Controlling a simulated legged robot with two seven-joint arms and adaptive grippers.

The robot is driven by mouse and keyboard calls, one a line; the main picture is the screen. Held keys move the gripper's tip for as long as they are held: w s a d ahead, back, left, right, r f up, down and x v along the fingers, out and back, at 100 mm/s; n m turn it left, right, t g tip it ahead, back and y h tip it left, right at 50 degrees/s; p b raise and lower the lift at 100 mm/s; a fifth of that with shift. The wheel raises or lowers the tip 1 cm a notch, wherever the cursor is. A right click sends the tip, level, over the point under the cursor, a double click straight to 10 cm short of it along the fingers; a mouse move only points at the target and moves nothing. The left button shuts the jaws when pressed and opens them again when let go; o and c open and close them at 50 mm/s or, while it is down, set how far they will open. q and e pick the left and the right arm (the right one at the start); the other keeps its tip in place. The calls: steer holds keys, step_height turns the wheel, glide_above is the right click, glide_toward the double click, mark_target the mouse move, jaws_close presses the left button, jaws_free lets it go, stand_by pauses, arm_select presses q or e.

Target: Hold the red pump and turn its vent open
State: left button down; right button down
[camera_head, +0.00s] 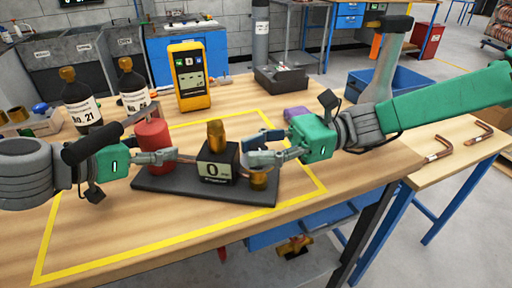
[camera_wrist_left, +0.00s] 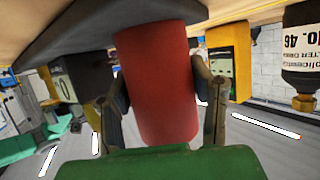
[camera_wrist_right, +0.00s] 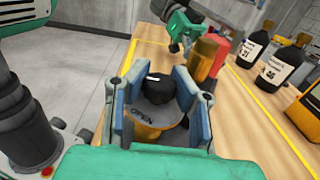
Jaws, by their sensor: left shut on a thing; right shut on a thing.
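The red pump (camera_head: 152,144) stands upright at the left end of a dark base plate (camera_head: 205,190) on the table. My left gripper (camera_head: 160,156) is shut on the pump's red cylinder; in the left wrist view the red cylinder (camera_wrist_left: 158,80) sits between its fingers. A black box gauge (camera_head: 217,168) reading 0 with a brass top stands mid-plate. At the plate's right end is a brass fitting, the vent (camera_head: 258,180). My right gripper (camera_head: 262,158) is shut on it; the right wrist view shows its black knob (camera_wrist_right: 155,92) over a brass body between the fingers.
A yellow meter (camera_head: 190,78) stands behind the plate. Two dark bottles (camera_head: 80,108) stand at the back left. A yellow line (camera_head: 110,262) borders the work area. A blue bin (camera_head: 395,85) and a dark tray (camera_head: 281,78) lie behind. Copper tubes (camera_head: 440,150) lie on the right table.

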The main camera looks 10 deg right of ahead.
mark_target(256, 147)
steer(key=shift+r, duration=0.1)
steer(key=c, duration=1.2)
jaws_free()
step_height(256, 147, up, 10)
steer(key=shift+w+f, duration=0.1)
